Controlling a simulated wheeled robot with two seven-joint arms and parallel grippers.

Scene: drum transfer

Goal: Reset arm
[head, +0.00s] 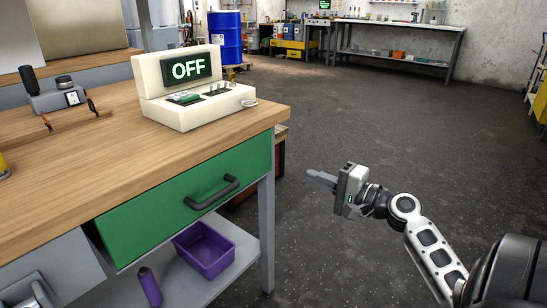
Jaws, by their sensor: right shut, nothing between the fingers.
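My right gripper (322,180) is held out over open floor in the middle of the head view, to the right of the workbench. Its fingers point left and are shut with nothing between them. My right arm (428,250) comes in from the lower right corner, bent at the elbow. The gripper is apart from the bench and touches nothing.
A wooden workbench (60,178) with a green drawer (170,215) fills the left. A cream box with an OFF display (190,68) stands on it. A purple bin (203,250) sits on the lower shelf. A blue drum (226,38) stands behind. The floor (400,130) is clear.

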